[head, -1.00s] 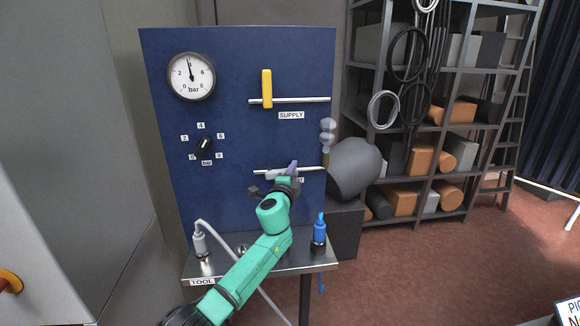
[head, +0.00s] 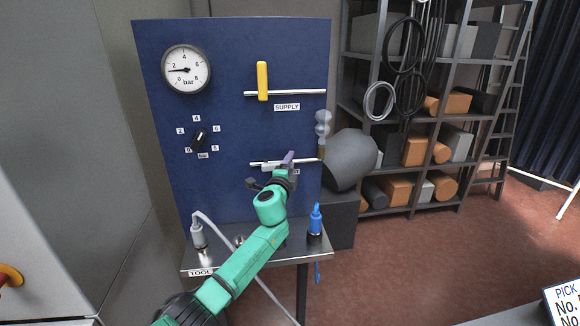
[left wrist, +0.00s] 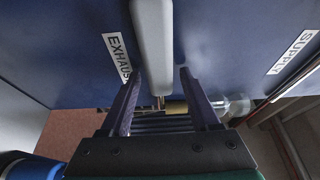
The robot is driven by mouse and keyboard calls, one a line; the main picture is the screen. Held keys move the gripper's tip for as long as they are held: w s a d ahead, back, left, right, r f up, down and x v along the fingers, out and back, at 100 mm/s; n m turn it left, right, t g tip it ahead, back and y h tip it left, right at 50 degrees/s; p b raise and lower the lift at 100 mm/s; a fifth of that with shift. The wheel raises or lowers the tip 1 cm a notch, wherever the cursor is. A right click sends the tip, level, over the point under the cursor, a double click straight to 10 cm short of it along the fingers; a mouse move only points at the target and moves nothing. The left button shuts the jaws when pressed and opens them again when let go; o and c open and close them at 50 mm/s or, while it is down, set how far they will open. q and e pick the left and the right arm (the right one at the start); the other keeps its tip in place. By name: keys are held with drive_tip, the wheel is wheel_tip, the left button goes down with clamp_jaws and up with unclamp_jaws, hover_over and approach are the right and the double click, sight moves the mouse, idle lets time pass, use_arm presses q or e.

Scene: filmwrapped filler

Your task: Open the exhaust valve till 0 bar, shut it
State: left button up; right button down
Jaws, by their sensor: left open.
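The exhaust valve's grey handle (left wrist: 153,40) lies along its pipe (head: 256,164), low on the blue panel (head: 228,110). In the left wrist view the handle runs between the two fingers of my open left gripper (left wrist: 160,80), with gaps visible beside it. In the head view my left gripper (head: 286,160) covers part of the handle and the EXHAUST label (left wrist: 117,57). The pressure gauge (head: 186,69) has its needle pointing left, between 0 and 2 bar. Grey puffs (head: 323,122) hang above the brass fitting (head: 322,153) at the pipe's end. My right gripper is not in view.
The yellow supply handle (head: 262,81) stands across its pipe (head: 306,93). A black regulator knob (head: 200,138) is at the left. A shelf below holds the grey tool connector (head: 198,235) and a blue plug (head: 315,220). A grey tank (head: 349,158) stands right of the panel.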

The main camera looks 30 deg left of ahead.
use_arm(q)
drive_tip(key=shift+s, duration=0.2)
drive_tip(key=b+v, duration=0.1)
drive_tip(key=v, duration=1.3)
drive_tip(key=shift+s, duration=0.1)
